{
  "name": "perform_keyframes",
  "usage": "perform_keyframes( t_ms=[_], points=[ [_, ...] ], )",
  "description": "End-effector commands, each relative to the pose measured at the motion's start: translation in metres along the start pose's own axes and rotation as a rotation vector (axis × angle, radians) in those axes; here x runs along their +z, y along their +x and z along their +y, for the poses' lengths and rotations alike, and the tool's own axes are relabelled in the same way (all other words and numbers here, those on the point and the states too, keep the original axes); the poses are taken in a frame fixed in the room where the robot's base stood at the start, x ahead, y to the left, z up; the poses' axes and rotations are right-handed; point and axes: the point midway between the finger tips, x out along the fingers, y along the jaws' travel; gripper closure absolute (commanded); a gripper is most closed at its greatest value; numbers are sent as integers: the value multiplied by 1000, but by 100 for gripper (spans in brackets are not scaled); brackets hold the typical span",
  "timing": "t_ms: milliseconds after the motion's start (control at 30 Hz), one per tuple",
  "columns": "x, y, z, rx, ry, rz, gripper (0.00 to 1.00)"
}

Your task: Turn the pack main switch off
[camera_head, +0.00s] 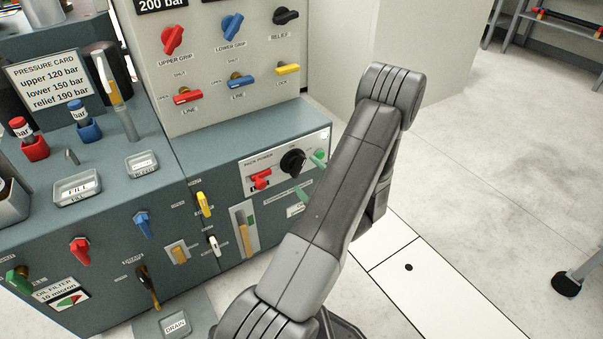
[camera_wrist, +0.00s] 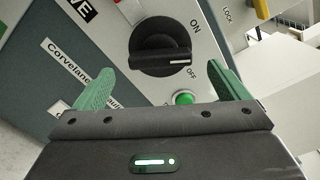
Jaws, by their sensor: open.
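The pack main switch (camera_head: 292,161) is a black rotary knob on the white PACK POWER plate of the console. In the wrist view the knob (camera_wrist: 160,45) is ahead of my fingertips, with ON and OFF printed at its right side. Its white mark points right and lies nearer the OFF lettering; whether it is fully at OFF I cannot tell. My gripper (camera_head: 306,178) is open, its green fingertips beside the plate. In the wrist view my gripper (camera_wrist: 163,86) has its fingers apart, one each side below the knob, with nothing seen between them gripping it.
A green button (camera_wrist: 183,97) shows between my fingers near the knob. A red switch (camera_head: 261,179) sits left of the knob on the same plate. A yellow lever (camera_head: 203,204) is further left. The floor to the right is largely clear.

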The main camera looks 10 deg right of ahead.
Motion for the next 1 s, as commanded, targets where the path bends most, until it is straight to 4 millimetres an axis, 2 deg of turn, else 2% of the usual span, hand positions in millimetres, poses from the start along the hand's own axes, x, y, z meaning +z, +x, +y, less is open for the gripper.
perform_keyframes(
  t_ms=[100,200,400,600,633,833,867,1000],
  points=[
    [0,19,1,1,-2,-3,5],
    [0,30,1,0,-1,-2,5],
    [0,38,0,0,2,0,5],
    [0,38,0,0,2,1,5],
    [0,38,0,0,1,1,7],
    [0,38,0,0,1,1,47],
    [0,38,0,0,1,1,50],
    [0,38,0,1,5,1,50]
  ],
)
